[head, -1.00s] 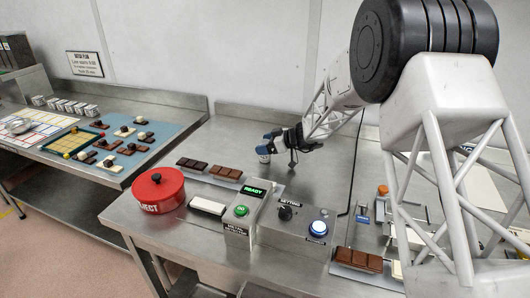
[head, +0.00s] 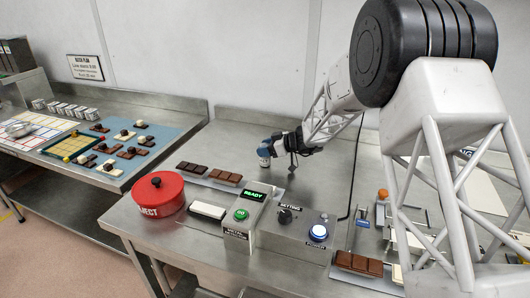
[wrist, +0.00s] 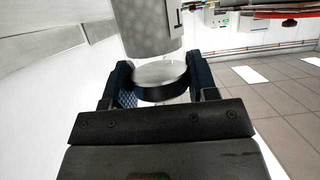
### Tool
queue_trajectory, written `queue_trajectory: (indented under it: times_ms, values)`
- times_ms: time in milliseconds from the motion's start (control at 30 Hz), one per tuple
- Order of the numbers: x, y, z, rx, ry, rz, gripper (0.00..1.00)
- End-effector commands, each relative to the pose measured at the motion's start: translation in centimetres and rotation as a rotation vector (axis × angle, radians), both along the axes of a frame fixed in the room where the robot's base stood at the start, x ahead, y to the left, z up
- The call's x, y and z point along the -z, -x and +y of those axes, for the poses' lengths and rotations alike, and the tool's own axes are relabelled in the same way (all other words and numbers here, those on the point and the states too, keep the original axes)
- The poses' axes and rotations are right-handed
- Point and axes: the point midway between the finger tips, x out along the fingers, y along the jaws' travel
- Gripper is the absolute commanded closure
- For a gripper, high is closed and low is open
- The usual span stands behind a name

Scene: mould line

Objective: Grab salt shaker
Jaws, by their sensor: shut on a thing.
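My gripper (wrist: 160,82) is shut on a pale, speckled shaker (wrist: 150,30) in the wrist view. The shaker has a dark mark on its side and a round silver end with a dark rim between my two blue finger pads. Its far end runs out of the top of that view. In the head view my gripper (head: 265,152) hangs above the steel bench behind the control box, and the shaker is too small there to make out clearly.
A red lidded reject pot (head: 158,194), chocolate bars (head: 224,178) and a control box (head: 243,215) reading READY stand on the steel bench (head: 225,130). A blue mat (head: 172,130) with chocolates lies on the left bench. Bare steel surrounds my gripper.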

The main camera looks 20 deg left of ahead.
Motion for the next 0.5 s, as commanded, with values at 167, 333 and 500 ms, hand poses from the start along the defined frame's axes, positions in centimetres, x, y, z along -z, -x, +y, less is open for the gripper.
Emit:
queue_trajectory:
  times_ms: [167,333,500]
  values:
    - [-0.8,0.0,0.0,-0.001,-0.001,-0.002,0.73]
    - [-2.7,0.0,0.0,0.000,-0.001,-0.003,0.73]
    - [-5.2,0.0,0.0,-0.001,-0.001,-0.004,0.73]
